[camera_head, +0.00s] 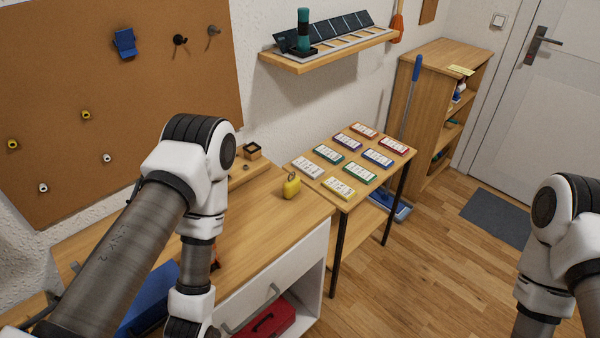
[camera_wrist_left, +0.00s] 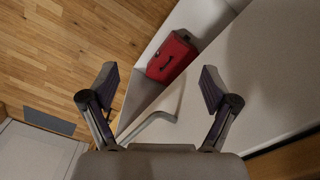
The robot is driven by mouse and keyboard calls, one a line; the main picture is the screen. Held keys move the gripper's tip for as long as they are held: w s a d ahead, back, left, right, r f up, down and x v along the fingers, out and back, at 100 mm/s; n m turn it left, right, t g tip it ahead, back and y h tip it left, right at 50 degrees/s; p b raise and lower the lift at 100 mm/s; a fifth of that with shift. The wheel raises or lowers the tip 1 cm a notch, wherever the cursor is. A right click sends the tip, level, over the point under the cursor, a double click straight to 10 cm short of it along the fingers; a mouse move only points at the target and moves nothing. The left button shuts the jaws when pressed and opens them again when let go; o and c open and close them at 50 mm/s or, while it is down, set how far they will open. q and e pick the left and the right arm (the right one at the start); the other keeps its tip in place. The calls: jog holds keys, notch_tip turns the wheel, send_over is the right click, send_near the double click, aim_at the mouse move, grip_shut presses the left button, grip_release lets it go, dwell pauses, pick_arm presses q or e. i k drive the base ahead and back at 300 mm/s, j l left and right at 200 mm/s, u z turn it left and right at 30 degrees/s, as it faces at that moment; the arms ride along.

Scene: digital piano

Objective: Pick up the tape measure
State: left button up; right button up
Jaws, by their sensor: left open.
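A small yellow object with a loop on top (camera_head: 291,187) stands on the wooden worktop near its right edge in the head view. It may be the tape measure, but it is too small to tell. My left gripper (camera_wrist_left: 160,84) is open and empty in the left wrist view, with the white cabinet front and its handle (camera_wrist_left: 150,122) beyond the fingers. The yellow object does not show in that view. In the head view my left arm crosses the worktop and its gripper is out of frame. Of my right arm only upper links show at the right edge.
A red toolbox (camera_head: 268,320) sits in the cabinet's open lower space; it also shows in the left wrist view (camera_wrist_left: 172,57). A side table (camera_head: 333,175) holds several label cards. A blue item (camera_head: 150,300) is partly hidden by my arm.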

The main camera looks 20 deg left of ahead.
aim_at(291, 186)
jog(key=i+l+u, duration=0.1)
jog(key=l, duration=0.25)
jog(key=i+l, duration=0.25)
jog(key=i+l+u, duration=0.15)
jog(key=l, duration=0.3)
jog(key=i+l+u, duration=0.1)
jog(key=l, duration=0.25)
jog(key=i, duration=0.05)
